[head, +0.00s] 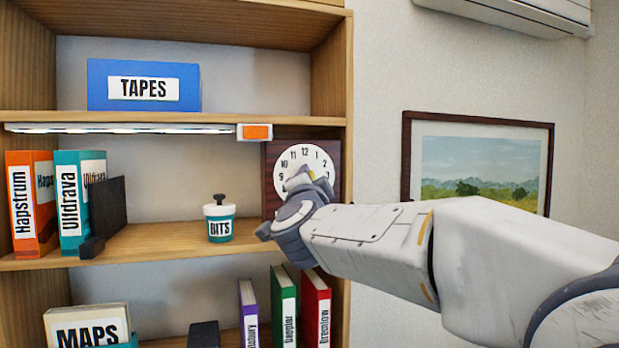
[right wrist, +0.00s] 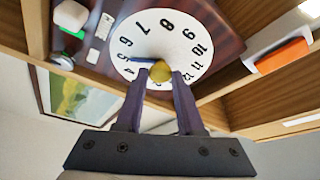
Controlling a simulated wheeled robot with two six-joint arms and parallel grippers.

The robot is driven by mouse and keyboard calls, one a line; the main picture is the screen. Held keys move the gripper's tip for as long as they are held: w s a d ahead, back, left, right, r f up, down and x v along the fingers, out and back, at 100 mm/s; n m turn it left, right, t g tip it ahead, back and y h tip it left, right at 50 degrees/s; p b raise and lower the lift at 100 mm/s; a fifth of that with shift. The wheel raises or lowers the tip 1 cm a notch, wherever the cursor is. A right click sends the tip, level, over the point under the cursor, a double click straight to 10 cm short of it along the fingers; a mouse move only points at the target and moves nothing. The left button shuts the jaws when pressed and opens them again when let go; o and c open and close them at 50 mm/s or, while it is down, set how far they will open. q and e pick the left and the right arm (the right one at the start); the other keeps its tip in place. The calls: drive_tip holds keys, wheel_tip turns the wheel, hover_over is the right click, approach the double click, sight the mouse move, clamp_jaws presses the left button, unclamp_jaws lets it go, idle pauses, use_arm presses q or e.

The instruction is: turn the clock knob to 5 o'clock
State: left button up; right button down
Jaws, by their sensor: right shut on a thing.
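The clock is a white dial (head: 320,160) with black numerals on a dark wood board (head: 272,165), at the right end of the middle shelf. My right gripper (head: 300,180) covers its middle and lower part in the head view. In the right wrist view the dial (right wrist: 177,33) appears turned over. My right gripper (right wrist: 164,80) is shut on the yellow knob (right wrist: 161,69) at the dial's centre. A blue pointer (right wrist: 142,60) extends from the knob to the left, its tip close to the 5. My left gripper is not in view.
A BITS pot (head: 219,222) stands left of the clock on the same shelf. Several binders (head: 315,305) stand below. A framed picture (head: 480,165) hangs on the wall to the right.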

idle(0.3)
drive_tip(key=c, duration=0.5)
unclamp_jaws()
drive_tip(key=shift+c, duration=0.2)
drive_tip(key=b+v, duration=0.4)
drive_tip(key=v, duration=0.6)
drive_tip(key=shift+s, duration=0.2)
